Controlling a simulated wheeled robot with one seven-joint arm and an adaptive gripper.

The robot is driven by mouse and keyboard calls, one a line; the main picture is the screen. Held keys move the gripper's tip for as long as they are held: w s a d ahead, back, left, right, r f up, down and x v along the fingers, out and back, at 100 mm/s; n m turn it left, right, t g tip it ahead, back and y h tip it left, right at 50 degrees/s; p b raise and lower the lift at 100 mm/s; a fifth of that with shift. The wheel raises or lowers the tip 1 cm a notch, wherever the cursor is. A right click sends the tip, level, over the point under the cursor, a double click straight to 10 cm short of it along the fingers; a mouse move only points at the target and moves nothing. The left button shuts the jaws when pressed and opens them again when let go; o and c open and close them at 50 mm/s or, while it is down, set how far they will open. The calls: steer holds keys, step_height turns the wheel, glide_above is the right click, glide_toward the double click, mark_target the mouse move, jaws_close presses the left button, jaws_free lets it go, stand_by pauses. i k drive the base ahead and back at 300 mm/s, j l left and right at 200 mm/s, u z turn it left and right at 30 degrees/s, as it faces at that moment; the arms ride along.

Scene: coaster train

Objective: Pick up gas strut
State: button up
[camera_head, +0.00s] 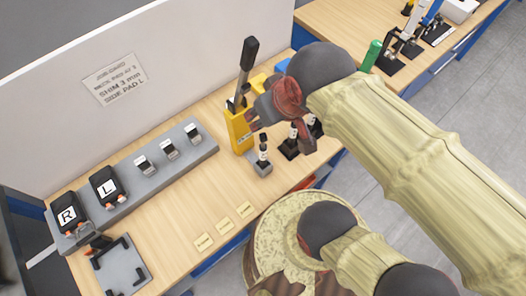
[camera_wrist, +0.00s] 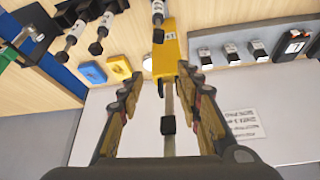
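Several dark cylinders with white labels look like gas struts; I cannot tell which the task means. One (camera_head: 263,150) stands in a small grey block, and another (camera_head: 290,145) is on a black base beside it. In the wrist view one labelled cylinder (camera_wrist: 157,10) is at the top centre and another (camera_wrist: 73,37) is at upper left. My gripper (camera_wrist: 161,74) is open, its fingers apart on either side of a grey lever with a black handle (camera_wrist: 168,127). No contact shows. In the head view my gripper (camera_head: 268,103) is above the bench, partly hiding things behind it.
The lever stands in a yellow holder (camera_head: 238,132). Left on the bench (camera_head: 165,210) are a grey rack with R (camera_head: 67,215) and L (camera_head: 106,187) blocks, and a dark fixture on a grey plate (camera_head: 122,272). A white panel (camera_head: 150,80) stands behind. Blue and yellow blocks are near my gripper.

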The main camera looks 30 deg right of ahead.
mark_target(263, 154)
steer(key=k+j+u, duration=0.15)
steer(key=k, duration=0.3)
steer(key=k+j+u, duration=0.1)
steer(key=k+j, duration=0.3)
